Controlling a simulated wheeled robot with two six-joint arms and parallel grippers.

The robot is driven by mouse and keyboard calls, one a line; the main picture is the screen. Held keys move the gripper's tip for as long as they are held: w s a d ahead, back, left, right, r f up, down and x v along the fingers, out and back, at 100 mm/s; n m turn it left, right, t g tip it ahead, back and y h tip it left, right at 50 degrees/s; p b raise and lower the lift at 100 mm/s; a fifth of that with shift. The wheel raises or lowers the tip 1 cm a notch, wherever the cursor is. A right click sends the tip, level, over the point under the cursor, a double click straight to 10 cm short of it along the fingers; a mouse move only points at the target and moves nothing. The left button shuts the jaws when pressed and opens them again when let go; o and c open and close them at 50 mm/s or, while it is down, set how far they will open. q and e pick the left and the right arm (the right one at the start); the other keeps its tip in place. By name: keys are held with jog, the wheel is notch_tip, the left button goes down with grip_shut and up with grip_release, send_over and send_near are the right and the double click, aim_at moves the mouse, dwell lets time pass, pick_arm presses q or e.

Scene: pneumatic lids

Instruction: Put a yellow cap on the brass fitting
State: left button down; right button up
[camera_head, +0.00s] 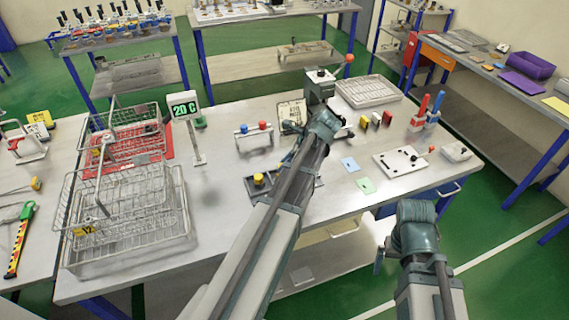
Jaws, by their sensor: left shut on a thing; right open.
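My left arm reaches over the middle of the table, and my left gripper (325,118) is at the foot of a grey block-shaped stand (320,86). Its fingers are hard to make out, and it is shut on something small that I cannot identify. A yellow cap (259,180) sits in a dark tray (249,191), partly hidden behind my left arm. My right gripper (414,222) is open, off the table's front edge; its fingers are mostly hidden by its wrist. I cannot make out a brass fitting for certain.
Wire baskets (125,215) and a 20 C display (185,110) stand left. A small rack holds red and blue knobs (262,126). Coloured blocks (376,119), a white plate (400,161) and red and blue bottles (437,103) stand right. A grey tray (368,91) lies behind.

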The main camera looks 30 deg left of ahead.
pick_arm(q)
jog(key=shift+f+b, duration=1.05)
dwell(0.7)
jog(key=shift+c, duration=2.4)
grip_release()
jog(key=shift+o, duration=0.2)
jog(key=o, duration=0.4)
jog(key=shift+c, duration=0.2)
jog(key=shift+r, duration=0.15)
notch_tip(320, 180, up, 7)
jog(key=p, duration=0.7)
